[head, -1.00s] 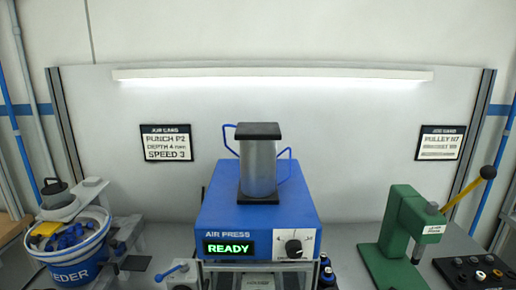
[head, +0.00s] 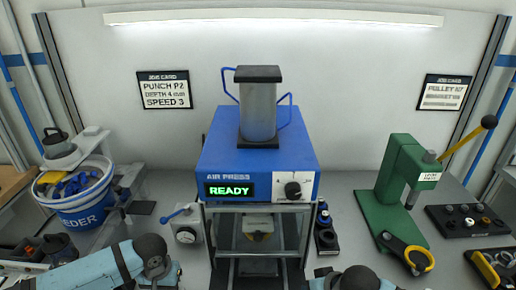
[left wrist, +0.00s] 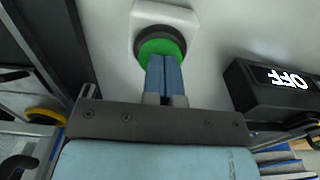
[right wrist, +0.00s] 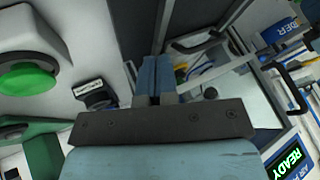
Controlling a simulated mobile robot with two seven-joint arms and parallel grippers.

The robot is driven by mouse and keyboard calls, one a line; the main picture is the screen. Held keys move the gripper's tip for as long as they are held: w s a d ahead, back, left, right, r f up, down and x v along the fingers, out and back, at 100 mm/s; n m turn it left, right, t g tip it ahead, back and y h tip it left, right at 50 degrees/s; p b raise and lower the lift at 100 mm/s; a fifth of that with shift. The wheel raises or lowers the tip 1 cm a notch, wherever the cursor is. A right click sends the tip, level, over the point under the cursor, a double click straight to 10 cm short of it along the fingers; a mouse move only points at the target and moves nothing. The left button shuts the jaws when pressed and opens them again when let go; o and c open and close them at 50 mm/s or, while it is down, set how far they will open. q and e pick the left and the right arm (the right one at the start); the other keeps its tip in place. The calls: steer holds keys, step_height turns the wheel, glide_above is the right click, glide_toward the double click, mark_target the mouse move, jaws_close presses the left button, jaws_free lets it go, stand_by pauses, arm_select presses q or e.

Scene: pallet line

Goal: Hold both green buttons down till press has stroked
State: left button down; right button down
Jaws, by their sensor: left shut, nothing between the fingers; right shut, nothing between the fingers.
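The blue air press (head: 258,165) stands in the middle of the bench in the head view, its display (head: 230,190) reading READY. In the left wrist view a green button (left wrist: 170,45) sits in a dark ring on a pale housing. My left gripper (left wrist: 165,62) is shut and empty, its fingertips overlapping the button's near edge; I cannot tell whether they touch. In the right wrist view the other green button (right wrist: 27,80) is at the left. My right gripper (right wrist: 158,62) is shut and empty, apart from that button and to its right. Both buttons are hidden in the head view.
A blue feeder bucket (head: 85,205) stands left. A small box (left wrist: 270,85) reading OFF is right of the button in the left wrist view.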

steer(key=w+d+r+m+g+h, duration=0.2)
steer(key=d+r+m+g+h, duration=0.3)
steer(key=d, duration=0.6)
steer(key=shift+s+d+f+n+t+h, duration=0.15)
steer(key=shift+f+n, duration=0.4)
steer(key=shift+f, duration=0.7)
steer(key=shift+a+f+n+t+h, duration=0.15)
steer(key=shift+f+n, duration=0.4)
steer(key=shift+f, duration=0.65)
